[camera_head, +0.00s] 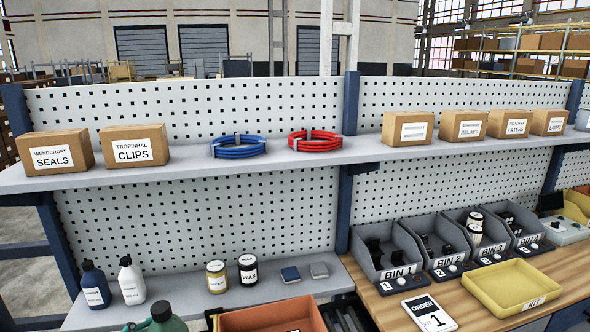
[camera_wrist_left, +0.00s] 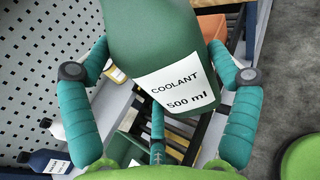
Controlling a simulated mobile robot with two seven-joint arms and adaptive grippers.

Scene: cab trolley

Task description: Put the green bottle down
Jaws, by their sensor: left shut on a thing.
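The green bottle (camera_head: 168,323) shows only its top at the bottom edge of the head view, in front of the lower shelf. In the left wrist view the green bottle (camera_wrist_left: 150,35) has a white label reading COOLANT 500 ml. My left gripper (camera_wrist_left: 158,60) has its teal fingers on both sides of the bottle and is shut on it. My right gripper is not in view.
The lower shelf (camera_head: 180,297) holds a navy bottle (camera_head: 95,287), a white bottle (camera_head: 131,281), two jars (camera_head: 217,277) and two small blocks (camera_head: 290,275). An orange crate (camera_head: 270,316) stands at the front. Bins (camera_head: 388,251) and a yellow tray (camera_head: 512,288) sit right.

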